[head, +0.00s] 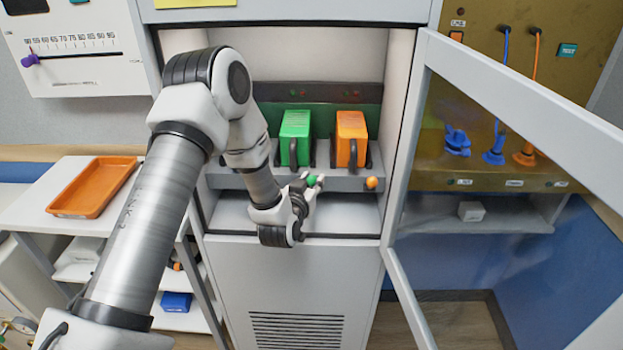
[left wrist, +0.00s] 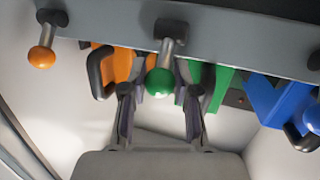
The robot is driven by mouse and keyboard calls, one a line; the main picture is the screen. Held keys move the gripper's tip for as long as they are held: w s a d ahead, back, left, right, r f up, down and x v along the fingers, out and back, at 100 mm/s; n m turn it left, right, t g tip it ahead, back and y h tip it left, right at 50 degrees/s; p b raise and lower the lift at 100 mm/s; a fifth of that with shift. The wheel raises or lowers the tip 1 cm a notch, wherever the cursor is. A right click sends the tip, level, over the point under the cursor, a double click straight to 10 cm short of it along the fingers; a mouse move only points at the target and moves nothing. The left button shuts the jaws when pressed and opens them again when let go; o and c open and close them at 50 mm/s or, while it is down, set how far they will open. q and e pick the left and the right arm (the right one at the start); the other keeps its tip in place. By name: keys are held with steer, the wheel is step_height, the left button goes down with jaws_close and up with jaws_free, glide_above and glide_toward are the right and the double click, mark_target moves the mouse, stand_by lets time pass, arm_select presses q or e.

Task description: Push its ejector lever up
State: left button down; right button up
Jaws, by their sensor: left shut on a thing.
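A green module (head: 295,135) and an orange module (head: 351,136) stand side by side on a grey shelf in the open cabinet, each with a dark handle. A short lever with a green ball knob (head: 313,180) sticks out of the shelf's front edge below the green module. My left gripper (head: 304,188) is at this lever, its fingers closed around the knob. In the left wrist view the green knob (left wrist: 160,82) sits between the two fingers of the gripper (left wrist: 160,96). A matching lever has an orange knob (head: 371,183). My right gripper is not in view.
A blue module (left wrist: 278,98) shows in the left wrist view; my left arm hides it in the head view. The open cabinet door (head: 520,80) stands out at the right. An orange tray (head: 94,187) lies on a side table at the left.

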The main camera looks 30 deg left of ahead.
arm_select(q)
steer(key=c, duration=0.9)
jaws_free()
steer(key=shift+o, duration=0.2)
steer(key=v, duration=1.2)
